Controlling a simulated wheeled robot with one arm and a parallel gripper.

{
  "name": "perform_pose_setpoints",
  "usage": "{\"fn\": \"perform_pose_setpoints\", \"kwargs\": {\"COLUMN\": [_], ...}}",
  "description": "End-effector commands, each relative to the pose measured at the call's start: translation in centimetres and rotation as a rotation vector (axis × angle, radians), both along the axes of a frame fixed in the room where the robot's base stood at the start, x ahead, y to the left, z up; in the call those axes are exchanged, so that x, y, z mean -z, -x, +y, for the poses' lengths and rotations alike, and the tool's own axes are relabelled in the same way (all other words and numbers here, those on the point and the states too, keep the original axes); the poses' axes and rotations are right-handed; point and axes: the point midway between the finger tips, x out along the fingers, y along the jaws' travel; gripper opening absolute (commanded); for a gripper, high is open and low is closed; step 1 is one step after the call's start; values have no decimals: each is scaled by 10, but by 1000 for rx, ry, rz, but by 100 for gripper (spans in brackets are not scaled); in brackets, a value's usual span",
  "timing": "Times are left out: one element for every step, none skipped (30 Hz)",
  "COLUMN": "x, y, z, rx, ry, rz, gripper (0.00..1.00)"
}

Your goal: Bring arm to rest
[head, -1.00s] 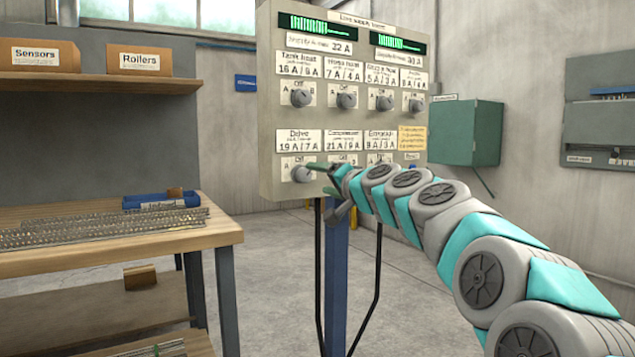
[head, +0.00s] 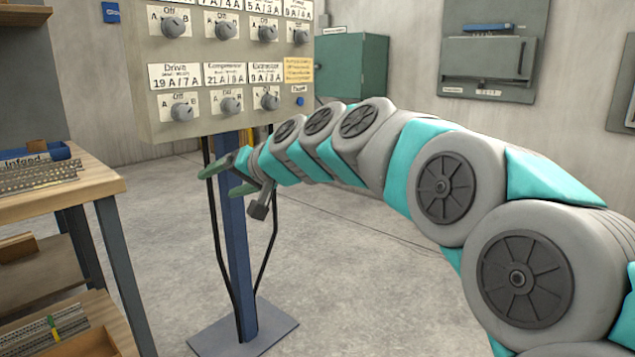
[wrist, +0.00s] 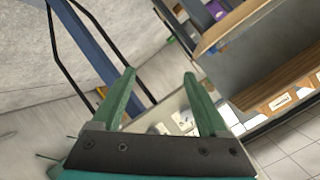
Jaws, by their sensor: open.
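My gripper (head: 222,181) is open and empty in the head view, just below the bottom edge of the grey control panel (head: 140,85) and in front of its blue post (head: 238,240). It is apart from the knobs. In the wrist view the two green fingers (wrist: 160,77) stand spread with nothing held between them. My teal and grey arm reaches in from the lower right. The panel's bottom row shows the Drive knob (head: 181,111), the Compressor knob (head: 230,103) and the Extractor knob (head: 269,100). Their exact settings are too small to tell.
A wooden workbench (head: 92,183) with metal strips and a blue Infeed bin (head: 40,155) stands at the left. Black cables (head: 214,225) hang beside the post. A green box (head: 352,65) and a grey cabinet (head: 490,60) are on the back wall. The floor between is clear.

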Motion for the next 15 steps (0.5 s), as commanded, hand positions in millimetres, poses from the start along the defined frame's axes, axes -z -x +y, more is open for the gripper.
{"fn": "perform_pose_setpoints", "kwargs": {"x": [19,32,49,63,75,92,104,115,131,141,151,166,176,184,197], "y": [21,32,49,62,73,89,102,114,131,143,157,174,187,201,220], "z": [-20,-30,-45,-56,-68,-83,-96,-108,-124,-137,-149,-166,-179,-191,-208], "rx": [-9,-14,-22,-27,-29,-32,-33,-34,-32,-29,-28,-24,-21,-16,-11], "ry": [69,109,164,205,244,294,329,366,413,446,479,523,552,582,623], "rz": [35,57,87,114,137,170,197,223,260,286,314,356,384,412,457], "gripper": [77,77,77,77,77,77,77,77,77,77,77,77,77,77,77]}}
